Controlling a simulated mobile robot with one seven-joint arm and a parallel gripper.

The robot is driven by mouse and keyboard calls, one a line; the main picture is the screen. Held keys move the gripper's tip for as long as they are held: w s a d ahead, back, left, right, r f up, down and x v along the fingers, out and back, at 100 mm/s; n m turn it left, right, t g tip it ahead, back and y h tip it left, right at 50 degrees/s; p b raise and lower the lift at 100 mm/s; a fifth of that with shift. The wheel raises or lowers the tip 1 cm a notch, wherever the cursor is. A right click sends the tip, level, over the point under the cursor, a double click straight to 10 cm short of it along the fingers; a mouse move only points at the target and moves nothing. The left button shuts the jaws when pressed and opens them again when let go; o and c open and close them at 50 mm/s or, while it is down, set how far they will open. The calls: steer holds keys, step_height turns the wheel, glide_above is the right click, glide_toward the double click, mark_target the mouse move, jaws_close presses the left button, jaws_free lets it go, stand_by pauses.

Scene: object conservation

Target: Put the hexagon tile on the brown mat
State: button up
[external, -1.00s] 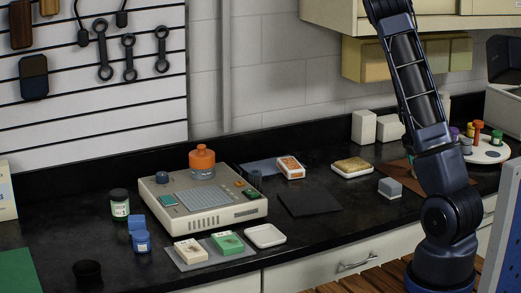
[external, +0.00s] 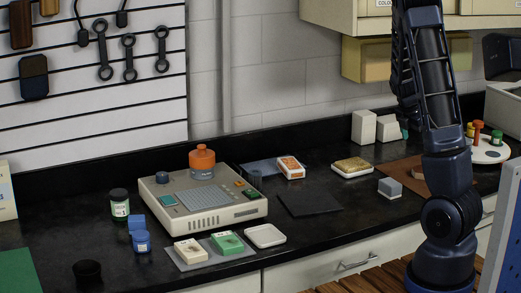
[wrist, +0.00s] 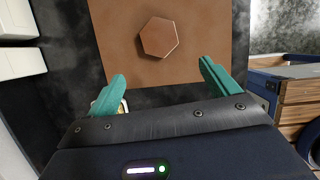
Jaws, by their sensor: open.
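The brown hexagon tile (wrist: 158,38) lies flat on the brown mat (wrist: 110,55) in the wrist view, with mat showing all around it. In the external view the brown mat (external: 399,171) shows beside my arm, which covers much of it. My gripper (wrist: 161,70) is open and empty, with its two teal fingers apart. In the wrist view the tile appears beyond the fingertips, roughly centred between them, and nothing touches it. In the external view only a teal finger end shows beside my arm.
Two white blocks (external: 363,127) stand behind the mat. A yellow sponge on a white dish (external: 352,168) and a grey cube (external: 390,187) are left of it. A round white tray (external: 490,150) with coloured pieces is to the right. Wall cabinets (external: 350,15) hang above.

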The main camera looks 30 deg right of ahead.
steer(key=s+a+r+m+t+y, duration=0.1)
steer(key=s+a+r+m+y, duration=0.1)
steer(key=s+a+r+m, duration=0.55)
steer(key=s+a+r+m+t+y, duration=0.1)
steer(key=s+a+r+m+y, duration=0.3)
steer(key=a, duration=0.6)
steer(key=s+a+r+m+t+h, duration=0.1)
steer(key=s+a+r+m, duration=0.6)
steer(key=s+a, duration=0.3)
steer(key=s, duration=0.2)
steer(key=shift+s+a+r+t+h, duration=0.15)
steer(key=shift+s+a+t+h, duration=0.2)
steer(key=shift+t+h, duration=0.05)
